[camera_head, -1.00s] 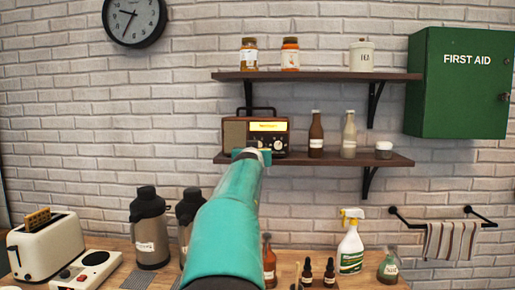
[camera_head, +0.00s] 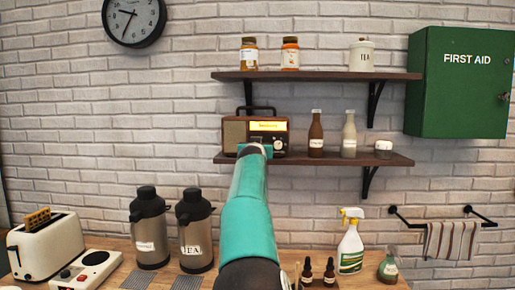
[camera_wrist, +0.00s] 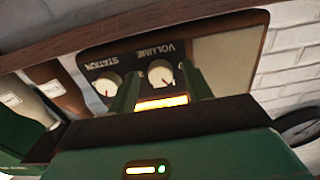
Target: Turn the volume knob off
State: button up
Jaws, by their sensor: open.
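The radio (camera_head: 234,134), brown with a lit yellow display, stands on the lower wall shelf. In the wrist view it appears upside down, with its dark front panel (camera_wrist: 135,55) close. The cream volume knob (camera_wrist: 161,73), with a small red mark, lies under the "VOLUME" lettering. The similar station knob (camera_wrist: 107,84) is to its left. My gripper (camera_wrist: 160,71) is open, its two green fingers on either side of the volume knob in the picture. I cannot tell whether they touch it. In the head view my gripper (camera_head: 255,149) covers the radio's lower front.
The lower shelf (camera_head: 385,160) also holds a brown bottle (camera_head: 316,135), a pale bottle (camera_head: 349,136) and a small white jar (camera_head: 383,149) to the radio's right. The upper shelf (camera_head: 335,76) is above. Flasks (camera_head: 195,230), a toaster and a spray bottle stand on the counter below.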

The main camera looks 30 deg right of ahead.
jog(key=shift+c, duration=0.4)
jog(key=c, duration=0.9)
jog(key=n, duration=1.2)
jog(key=shift+d+r, duration=0.1)
jog(key=shift+d, duration=0.05)
